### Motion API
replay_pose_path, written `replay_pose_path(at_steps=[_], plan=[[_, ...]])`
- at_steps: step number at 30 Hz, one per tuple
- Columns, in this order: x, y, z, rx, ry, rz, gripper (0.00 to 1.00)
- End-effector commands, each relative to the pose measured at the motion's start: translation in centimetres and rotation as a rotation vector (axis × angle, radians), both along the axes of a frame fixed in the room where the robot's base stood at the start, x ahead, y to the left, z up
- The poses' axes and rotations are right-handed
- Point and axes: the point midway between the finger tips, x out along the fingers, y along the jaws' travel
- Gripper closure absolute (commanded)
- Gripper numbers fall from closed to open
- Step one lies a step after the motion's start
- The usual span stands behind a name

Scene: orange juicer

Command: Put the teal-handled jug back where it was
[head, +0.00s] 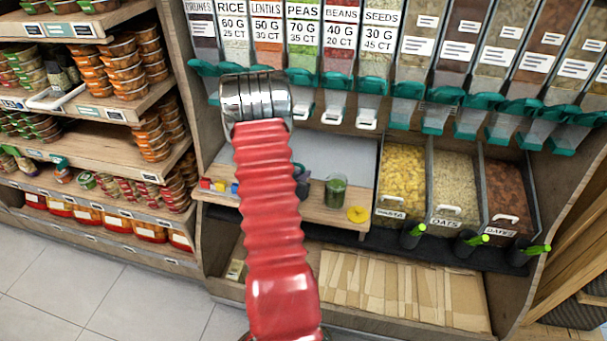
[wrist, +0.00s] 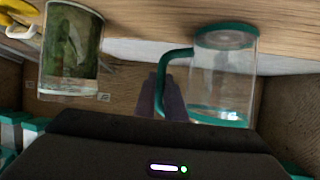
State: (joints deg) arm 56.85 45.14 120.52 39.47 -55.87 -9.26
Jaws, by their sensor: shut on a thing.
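The clear jug (wrist: 222,85) with a teal handle, rim and base is at the right of the wrist view, which shows the scene upside down. It looks empty. Its teal base is at or close to the wooden counter (wrist: 140,22); I cannot tell whether it touches. My gripper (wrist: 163,96) is shut on the teal handle, with its dark fingers beside the jug's body. In the head view, my red arm covers most of the gripper and the jug.
A glass with green contents (head: 336,190) stands beside the jug on the counter; it also shows in the wrist view (wrist: 70,52). Bins of pasta (head: 402,180) and oats stand right. Dispensers with teal spouts hang above.

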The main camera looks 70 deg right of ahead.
Motion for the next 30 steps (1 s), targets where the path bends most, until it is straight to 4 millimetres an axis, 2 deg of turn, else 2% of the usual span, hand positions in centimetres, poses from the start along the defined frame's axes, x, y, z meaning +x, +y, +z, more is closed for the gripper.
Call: replay_pose_path(at_steps=[11,12,20,30], plan=[[-0.02,-0.02,-0.26,-0.001,-0.001,0.000,1.00],[-0.03,-0.02,-0.31,0.000,-0.001,0.000,0.89],[-0.04,-0.02,-0.28,0.000,-0.001,-0.001,0.71],[-0.04,-0.03,-0.05,-0.001,-0.001,-0.001,0.71]])
